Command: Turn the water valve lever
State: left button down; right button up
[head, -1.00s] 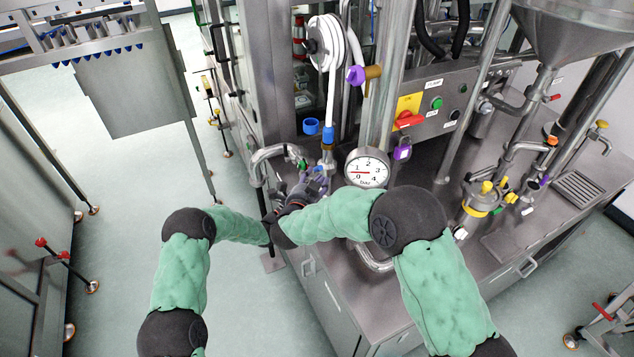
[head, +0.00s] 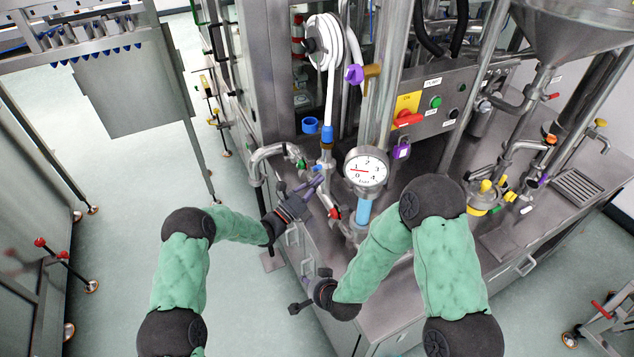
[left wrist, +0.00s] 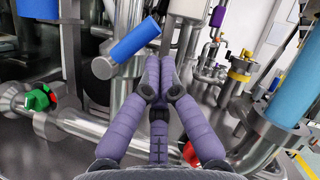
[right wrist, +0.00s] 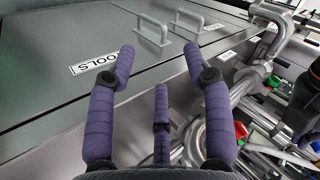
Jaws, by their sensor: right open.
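Which handle is the water valve lever I cannot tell. A small green handle (head: 301,163) sits on the bent steel pipe at the counter's left end; a green and red handle shows at the left wrist view's left edge (left wrist: 38,98). A red handle (head: 333,212) and a blue sleeve (head: 363,212) are below the pressure gauge (head: 366,171). My left gripper (head: 318,182) is by the upright pipe; its fingertips (left wrist: 161,62) are together, with a blue sleeve (left wrist: 135,40) beyond them. My right gripper (head: 300,290) is open and empty before the cabinet front, lower down.
A steel counter (head: 420,225) carries pipes, a funnel (head: 575,35) and a control box (head: 440,95) with a red switch. Cabinet doors with handles (right wrist: 153,32) and a TOOLS label face my right gripper. The floor (head: 120,260) at left is clear.

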aim_at(316, 167)
pick_arm(q)
jog(key=shift+r+n+p, duration=0.25)
jog(key=shift+n+p, duration=0.2)
jog(key=shift+n, duration=0.05)
pick_arm(e)
jog(key=s+d+f+n+g, duration=0.1)
jog(key=s+d+f+g, duration=0.2)
jog(key=s, duration=0.5)
jog(key=s+d+f+n+g, duration=0.2)
jog(key=s+d+f+g, duration=0.2)
jog(key=s, duration=0.4)
jog(key=shift+s+d+f, duration=0.3)
jog(key=shift+d+f, duration=0.2)
jog(key=shift+d, duration=0.05)
pick_arm(q)
jog(key=shift+w+r+n+t+y+p, duration=0.1)
jog(key=shift+r+n+t+y+p, duration=0.3)
jog(key=shift+n+y+p, duration=0.4)
pick_arm(e)
jog(key=shift+r, duration=0.85)
